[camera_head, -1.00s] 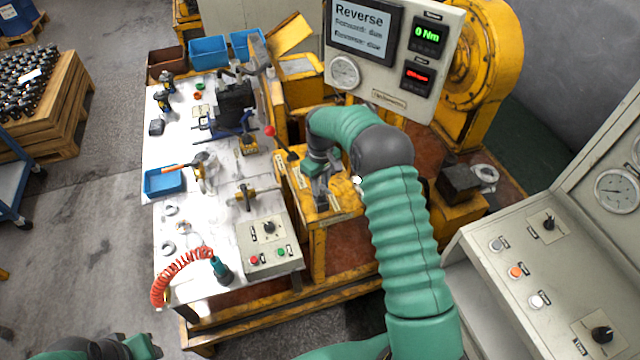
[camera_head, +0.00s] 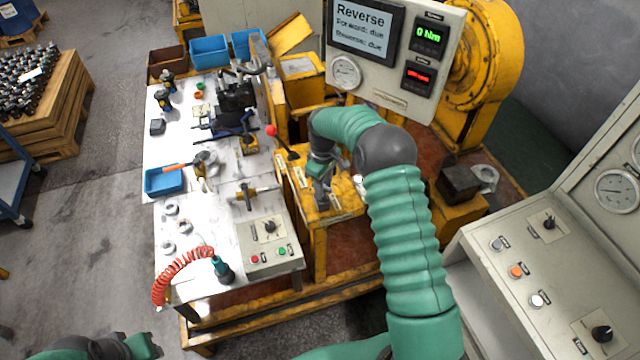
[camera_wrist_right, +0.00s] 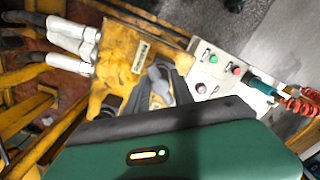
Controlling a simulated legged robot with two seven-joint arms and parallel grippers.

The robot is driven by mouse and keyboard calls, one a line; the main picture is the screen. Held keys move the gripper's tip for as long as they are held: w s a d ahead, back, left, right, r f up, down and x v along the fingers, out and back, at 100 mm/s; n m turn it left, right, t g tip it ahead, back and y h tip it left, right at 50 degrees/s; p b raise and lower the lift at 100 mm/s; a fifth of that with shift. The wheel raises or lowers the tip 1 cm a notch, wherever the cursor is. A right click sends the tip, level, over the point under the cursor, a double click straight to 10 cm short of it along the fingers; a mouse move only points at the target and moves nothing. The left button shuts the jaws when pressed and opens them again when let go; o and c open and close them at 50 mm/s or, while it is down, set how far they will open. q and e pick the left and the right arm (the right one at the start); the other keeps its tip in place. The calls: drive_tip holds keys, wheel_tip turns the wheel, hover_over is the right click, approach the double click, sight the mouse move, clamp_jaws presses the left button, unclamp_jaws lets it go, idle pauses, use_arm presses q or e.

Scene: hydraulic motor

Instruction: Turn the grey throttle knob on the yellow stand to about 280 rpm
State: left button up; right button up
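The yellow stand (camera_head: 312,235) is in the middle of the head view; its top also shows in the wrist view (camera_wrist_right: 122,42). My right gripper (camera_head: 322,192) reaches down to the top of this stand. In the wrist view its dark fingers (camera_wrist_right: 161,78) close in on a light grey piece, seemingly the throttle knob (camera_wrist_right: 158,73), which is mostly hidden between them. The head view hides the knob behind my wrist. My left gripper (camera_head: 138,346) is partly visible at the bottom left, away from the stand, its fingers unclear.
A panel with a red readout (camera_head: 418,77), too blurred to read, and a green 0 Nm readout (camera_head: 427,36) stands behind. A lever with a red ball (camera_head: 271,130) is left of my right wrist. A white workbench (camera_head: 215,225) with a button box (camera_head: 268,243) adjoins the stand.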

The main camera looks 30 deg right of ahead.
drive_tip(key=shift+o, duration=1.6)
drive_tip(key=shift+s+d+r, duration=0.1)
drive_tip(key=shift+s+r, duration=0.05)
use_arm(q)
drive_tip(key=shift+s+d+r, duration=0.15)
drive_tip(key=shift+s, duration=0.2)
drive_tip(key=shift+w, duration=0.1)
use_arm(e)
drive_tip(key=shift+w+r, duration=0.3)
use_arm(q)
drive_tip(key=shift+s+b+x, duration=0.25)
drive_tip(key=shift+b+x, duration=0.9)
use_arm(e)
wheel_tip(320, 180, up, 16)
drive_tip(key=shift+s, duration=0.15)
drive_tip(key=shift+d, duration=0.1)
